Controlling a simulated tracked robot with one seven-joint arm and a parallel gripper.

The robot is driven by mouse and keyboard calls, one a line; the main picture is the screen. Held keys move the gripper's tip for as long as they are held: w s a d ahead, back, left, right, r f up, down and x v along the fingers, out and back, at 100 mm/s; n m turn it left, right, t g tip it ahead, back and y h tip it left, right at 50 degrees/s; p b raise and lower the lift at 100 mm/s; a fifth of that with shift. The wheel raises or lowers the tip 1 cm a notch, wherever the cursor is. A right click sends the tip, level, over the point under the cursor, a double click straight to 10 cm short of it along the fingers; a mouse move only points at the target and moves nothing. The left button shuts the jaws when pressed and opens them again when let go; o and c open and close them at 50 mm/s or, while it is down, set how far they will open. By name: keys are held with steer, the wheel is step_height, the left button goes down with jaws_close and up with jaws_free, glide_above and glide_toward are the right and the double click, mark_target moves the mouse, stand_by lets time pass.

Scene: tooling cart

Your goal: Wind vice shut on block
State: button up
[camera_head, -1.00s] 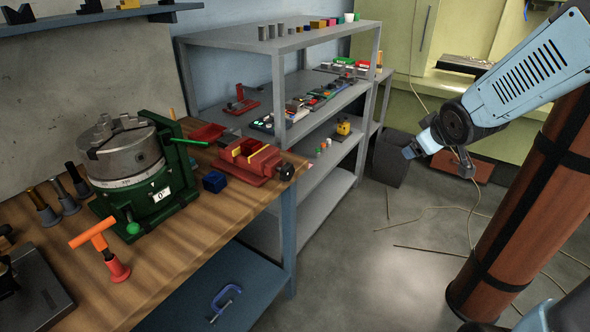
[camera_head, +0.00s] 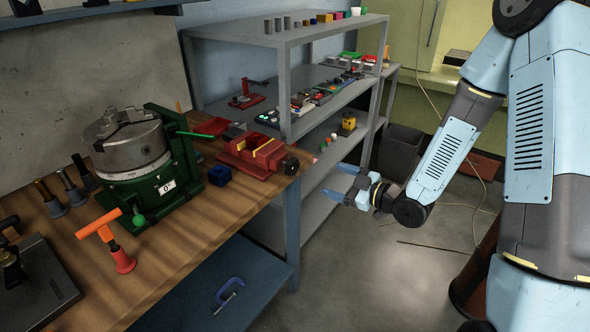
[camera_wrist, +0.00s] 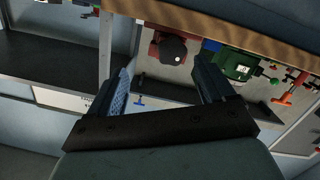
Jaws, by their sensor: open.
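The red vice (camera_head: 248,162) with two yellow jaw strips sits at the bench's right end. Its dark round knob (camera_head: 291,165) faces the bench edge. I see a gap between the strips and cannot make out anything in it. A dark blue block (camera_head: 219,175) lies on the bench just left of the vice, apart from it. My gripper (camera_head: 341,185) is open and empty, in the air right of the bench, clear of the knob. In the wrist view, the vice (camera_wrist: 163,47) and knob (camera_wrist: 177,59) show beyond my open fingers (camera_wrist: 163,75).
A green rotary table with a grey chuck (camera_head: 128,145) stands left of the vice. An orange T-handle tool (camera_head: 112,240) stands in front of it. Grey shelves (camera_head: 300,38) with small parts rise behind. A blue clamp (camera_head: 228,290) lies on the lower shelf.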

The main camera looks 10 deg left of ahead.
mark_target(295, 169)
steer(key=shift+y, duration=0.9)
steer(key=x, duration=0.4)
steer(key=s+x, duration=0.1)
steer(key=x, duration=0.4)
steer(key=s+a+x, duration=0.1)
steer(key=x, duration=0.4)
steer(key=shift+f, duration=0.25)
steer(key=shift+s, duration=0.1)
steer(key=c, duration=0.9)
steer(key=shift+d, duration=0.35)
steer(key=shift+c, duration=0.3)
steer(key=shift+a, duration=0.45)
steer(key=shift+s+a+m, duration=0.1)
steer(key=shift+s+m, duration=0.05)
steer(key=shift+m, duration=0.25)
